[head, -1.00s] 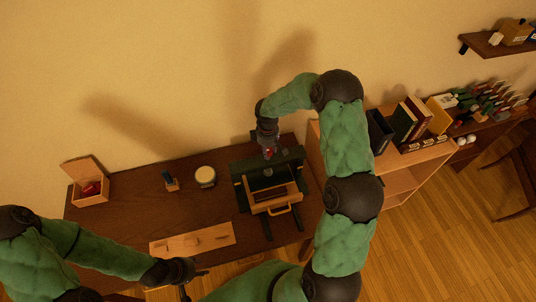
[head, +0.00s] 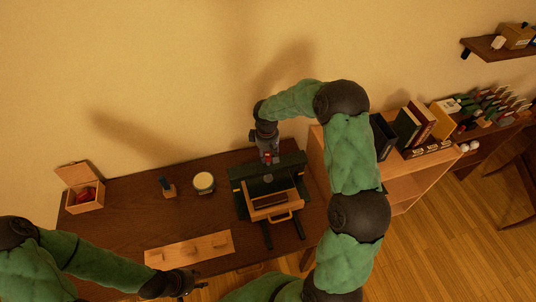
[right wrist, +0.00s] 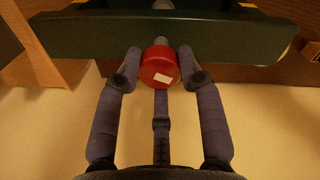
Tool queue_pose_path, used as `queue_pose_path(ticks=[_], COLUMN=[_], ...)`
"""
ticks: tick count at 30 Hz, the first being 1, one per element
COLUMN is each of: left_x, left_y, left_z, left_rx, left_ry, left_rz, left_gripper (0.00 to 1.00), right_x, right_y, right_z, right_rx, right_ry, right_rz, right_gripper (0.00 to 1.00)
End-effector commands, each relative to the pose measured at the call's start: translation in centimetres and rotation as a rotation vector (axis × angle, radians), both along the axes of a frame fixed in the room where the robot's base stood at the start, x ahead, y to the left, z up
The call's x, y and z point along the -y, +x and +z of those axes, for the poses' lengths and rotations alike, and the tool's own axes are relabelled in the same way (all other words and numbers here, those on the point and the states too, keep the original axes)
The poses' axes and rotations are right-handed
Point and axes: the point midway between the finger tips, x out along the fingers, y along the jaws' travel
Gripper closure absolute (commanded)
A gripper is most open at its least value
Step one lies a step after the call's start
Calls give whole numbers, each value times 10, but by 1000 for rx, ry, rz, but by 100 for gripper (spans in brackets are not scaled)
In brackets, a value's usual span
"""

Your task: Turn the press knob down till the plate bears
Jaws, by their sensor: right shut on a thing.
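The press (head: 242,171) is a dark green frame standing on the right part of the desk. Its red knob (right wrist: 160,66) has a pale mark on its face and sits on a grey screw under the frame's beam in the right wrist view. My right gripper (right wrist: 159,70) is shut on the knob, one finger at each side. In the head view the right gripper (head: 268,155) reaches the press from above. The plate is hard to make out, and I cannot tell whether it bears. My left gripper (head: 192,284) is at the desk's front edge; its fingers are small and unclear.
A wooden board (head: 190,250) lies near the desk's front. A round pale-topped jar (head: 203,183), a small stand (head: 168,187) and an open wooden box (head: 86,197) stand to the left. A bookshelf (head: 405,186) adjoins on the right.

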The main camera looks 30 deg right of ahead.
Motion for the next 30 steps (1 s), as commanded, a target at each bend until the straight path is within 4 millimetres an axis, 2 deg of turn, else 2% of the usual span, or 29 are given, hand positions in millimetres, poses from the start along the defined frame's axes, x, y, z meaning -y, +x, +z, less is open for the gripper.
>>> queue_pose_path(ticks=[7,8,9,10,22,26,30], left_x=[0,0,0,0,0,0,0], left_y=[0,0,0,0,0,0,0], left_z=[0,0,0,0,0,0,0], left_rx=[0,0,0,0,0,0,0], left_ry=[0,0,0,0,0,0,0], left_rz=[0,0,0,0,0,0,0], left_gripper=[60,60,60,60,60,60,60], right_x=[0,0,0,0,0,0,-1], right_y=[0,0,0,0,0,1,1], right_z=[0,0,0,0,4,18,45], right_rx=[-1,-1,-1,-1,1,4,5], right_ry=[1,1,1,1,-1,-1,-2], right_rz=[-1,-1,-1,0,0,-1,0], right_gripper=[94,56,45,38,38,38,38])
